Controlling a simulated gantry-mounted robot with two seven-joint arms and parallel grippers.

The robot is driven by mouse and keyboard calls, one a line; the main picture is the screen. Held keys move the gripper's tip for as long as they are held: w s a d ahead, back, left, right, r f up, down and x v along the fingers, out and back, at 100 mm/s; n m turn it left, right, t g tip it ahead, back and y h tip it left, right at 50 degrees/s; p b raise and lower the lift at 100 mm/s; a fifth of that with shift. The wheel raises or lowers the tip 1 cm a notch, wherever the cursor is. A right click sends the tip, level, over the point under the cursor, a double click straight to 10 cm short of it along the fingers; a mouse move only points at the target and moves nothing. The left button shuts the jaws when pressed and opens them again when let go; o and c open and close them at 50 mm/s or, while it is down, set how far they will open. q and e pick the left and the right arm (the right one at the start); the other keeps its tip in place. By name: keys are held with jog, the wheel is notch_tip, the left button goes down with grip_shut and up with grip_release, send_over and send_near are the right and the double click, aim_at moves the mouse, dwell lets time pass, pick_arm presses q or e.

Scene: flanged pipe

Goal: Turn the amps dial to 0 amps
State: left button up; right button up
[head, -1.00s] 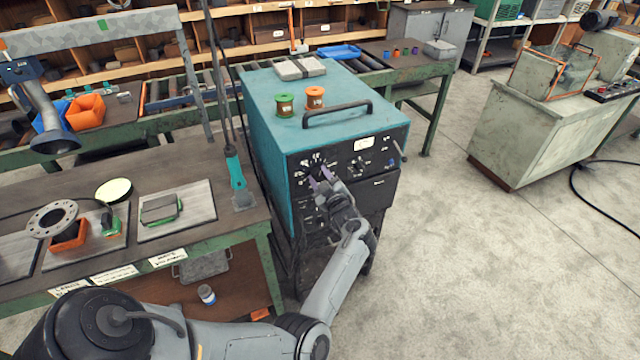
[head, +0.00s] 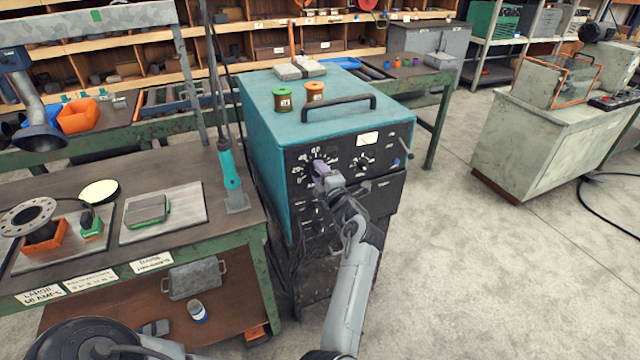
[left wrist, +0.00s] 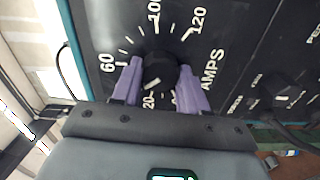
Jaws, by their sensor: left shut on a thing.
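The amps dial (left wrist: 157,68) is a round black knob on the black front panel (head: 385,160) of a teal welding machine (head: 262,125). In the left wrist view, the printed marks 60, 100, 120 and AMPS show around it. A white line on the knob points down, slightly left, near a partly hidden 20. My left gripper (head: 320,170) has its purple fingers on both sides of the dial and is shut on it; it also shows in the left wrist view (left wrist: 157,84). The marks below the dial are partly hidden by the gripper. My right gripper is not in view.
A second black knob (left wrist: 275,90) sits right of the dial. Green and orange spools (head: 314,92) and a black handle (head: 338,110) are on the machine's top. A workbench (head: 75,177) stands at left.

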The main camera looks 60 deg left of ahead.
pick_arm(q)
jog(key=shift+n+b, duration=8)
jog(key=shift+b, duration=1.95)
jog(key=o, duration=1.1)
jog(key=shift+c, duration=0.2)
jog(key=shift+d, duration=0.1)
jog(key=s+d+p, duration=0.1)
jog(key=d, duration=0.9)
jog(key=shift+s+d+p, duration=0.3)
